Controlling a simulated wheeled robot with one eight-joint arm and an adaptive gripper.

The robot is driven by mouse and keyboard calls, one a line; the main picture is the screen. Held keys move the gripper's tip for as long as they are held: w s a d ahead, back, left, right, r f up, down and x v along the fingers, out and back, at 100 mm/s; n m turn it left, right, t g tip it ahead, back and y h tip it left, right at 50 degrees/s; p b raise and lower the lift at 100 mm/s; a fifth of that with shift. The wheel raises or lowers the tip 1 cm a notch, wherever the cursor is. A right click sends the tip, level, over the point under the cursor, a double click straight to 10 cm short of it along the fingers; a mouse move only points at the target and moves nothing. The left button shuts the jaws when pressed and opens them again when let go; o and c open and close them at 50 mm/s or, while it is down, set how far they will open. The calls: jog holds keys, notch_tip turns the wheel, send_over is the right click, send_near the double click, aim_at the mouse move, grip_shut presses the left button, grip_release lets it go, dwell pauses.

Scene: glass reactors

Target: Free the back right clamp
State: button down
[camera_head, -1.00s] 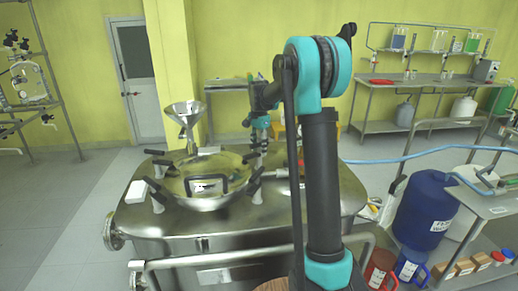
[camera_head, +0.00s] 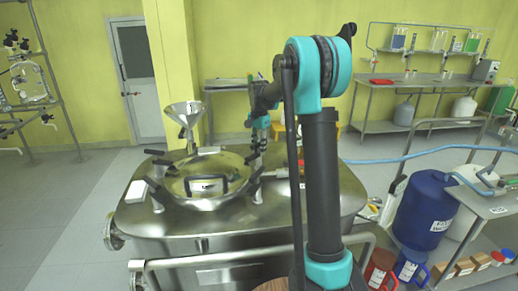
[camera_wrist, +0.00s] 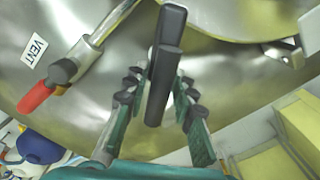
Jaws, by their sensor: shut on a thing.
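The steel reactor (camera_head: 220,225) has a round lid (camera_head: 200,168) with several black-handled clamps around its rim. The back right clamp (camera_head: 251,158) is at the far right of the lid, partly covered by my gripper (camera_head: 257,143). In the wrist view its black handle (camera_wrist: 171,30) stands upright between my two fingers. The head view is too small to show the clamp's hook clearly.
In the wrist view, a red-tipped valve handle (camera_wrist: 38,94) and a VENT label (camera_wrist: 33,61) are on the left. A steel funnel (camera_head: 185,112) stands behind the lid. A blue hose (camera_head: 400,158) runs right, above a blue drum (camera_head: 425,210).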

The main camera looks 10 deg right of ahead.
jog(key=n, duration=1.2)
jog(key=shift+n, duration=2.1)
jog(key=c, duration=1.4)
grip_release()
jog(key=shift+o, duration=0.2)
